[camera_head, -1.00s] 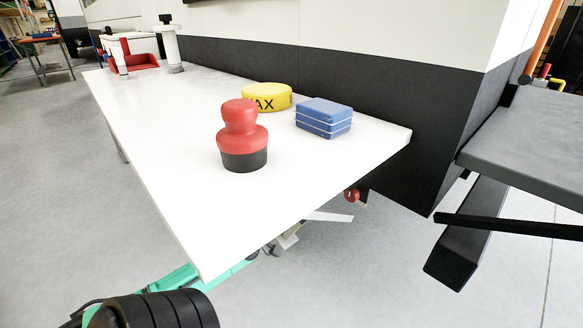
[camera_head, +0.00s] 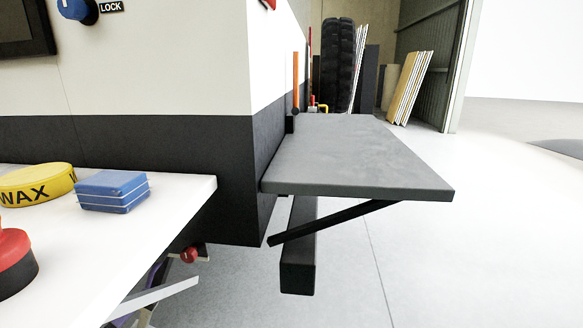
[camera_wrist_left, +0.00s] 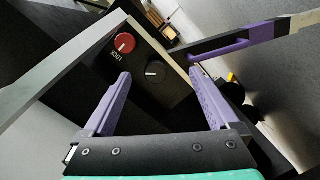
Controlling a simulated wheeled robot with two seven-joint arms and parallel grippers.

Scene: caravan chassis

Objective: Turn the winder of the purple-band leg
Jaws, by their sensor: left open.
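In the left wrist view, my left gripper (camera_wrist_left: 160,73) is open, its two purple fingers apart with nothing held between them. Beyond the fingertips is a dark panel with a red round knob (camera_wrist_left: 124,43) beside white lettering and a black round knob (camera_wrist_left: 154,71). A purple bar (camera_wrist_left: 240,38) with a pale grey end crosses the upper right; I cannot tell whether it is the purple-band leg. In the head view, a red knob (camera_head: 190,254) and a pale grey bar (camera_head: 160,295) show below the white worktop. I cannot clearly make out the winder. My right gripper is in neither view.
The white worktop (camera_head: 120,235) holds a yellow wax tin (camera_head: 38,186), blue stacked blocks (camera_head: 113,191) and a red-handled item (camera_head: 14,262). A grey shelf (camera_head: 350,160) on a black brace juts out right of the caravan wall.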

